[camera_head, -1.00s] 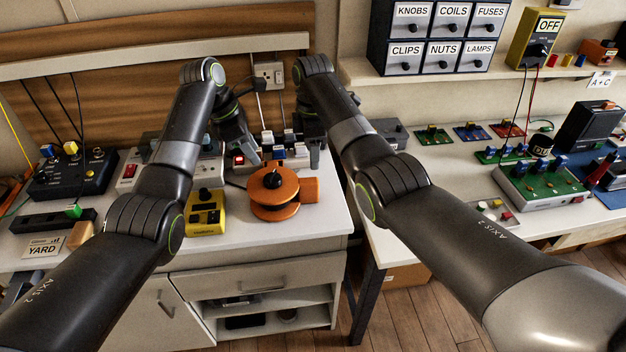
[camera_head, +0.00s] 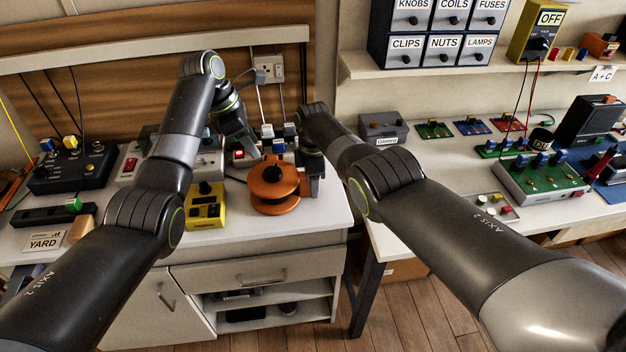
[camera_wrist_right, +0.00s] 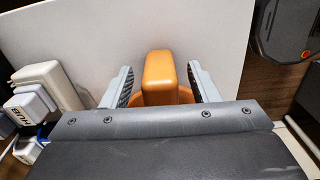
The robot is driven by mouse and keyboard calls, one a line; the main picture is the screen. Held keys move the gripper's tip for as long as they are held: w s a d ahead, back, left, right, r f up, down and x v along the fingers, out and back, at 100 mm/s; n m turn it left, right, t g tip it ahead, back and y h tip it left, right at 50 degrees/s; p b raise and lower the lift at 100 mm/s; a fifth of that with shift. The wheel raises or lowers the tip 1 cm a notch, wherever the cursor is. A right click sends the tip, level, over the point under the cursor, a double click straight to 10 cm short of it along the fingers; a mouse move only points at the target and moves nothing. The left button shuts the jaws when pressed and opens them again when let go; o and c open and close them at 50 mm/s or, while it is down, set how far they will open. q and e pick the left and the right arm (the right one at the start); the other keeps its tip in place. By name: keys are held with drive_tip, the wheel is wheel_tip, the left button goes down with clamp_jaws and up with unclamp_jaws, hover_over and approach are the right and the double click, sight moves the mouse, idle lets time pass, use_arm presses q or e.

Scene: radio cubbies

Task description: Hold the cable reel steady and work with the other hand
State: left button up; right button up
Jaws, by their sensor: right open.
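The orange cable reel (camera_head: 273,190), with a dark knob on top, stands on the white bench top. Its orange block (camera_wrist_right: 158,75) sticks out towards my right gripper; in the head view the gripper mostly hides this side. My right gripper (camera_head: 313,190) is low at the reel's right side. In the right wrist view its open fingers (camera_wrist_right: 160,86) stand on either side of the block, with a gap at each side. My left gripper (camera_head: 245,157) is behind and left of the reel, apart from it; its fingers are too small and hidden to read.
A yellow device (camera_head: 207,208) stands left of the reel. A white switch box (camera_head: 131,166) and a black control box (camera_head: 70,168) are further left. Several small switches line the bench behind the reel. A gap separates this bench from the right one.

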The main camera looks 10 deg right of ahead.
drive_tip(key=shift+f, duration=0.1)
clamp_jaws()
use_arm(q)
drive_tip(key=o, duration=0.4)
drive_tip(key=shift+a+f, duration=0.1)
drive_tip(key=shift+f, duration=0.05)
drive_tip(key=shift+o, duration=1)
drive_tip(key=a+f+h, duration=0.2)
drive_tip(key=a+f+t+h, duration=0.1)
drive_tip(key=f+h, duration=0.1)
drive_tip(key=shift+s+n, duration=0.3)
drive_tip(key=shift+n, duration=0.1)
drive_tip(key=n+t+h, duration=0.2)
drive_tip(key=t+h, duration=0.1)
drive_tip(key=h, duration=0.2)
approach(268, 172)
drive_tip(key=x, duration=0.6)
drive_tip(key=f+x, duration=0.1)
drive_tip(key=x, duration=0.2)
drive_tip(key=shift+w+a, duration=0.15)
drive_tip(key=shift+w, duration=0.2)
drive_tip(key=shift+c, duration=0.2)
drive_tip(key=c, duration=0.9)
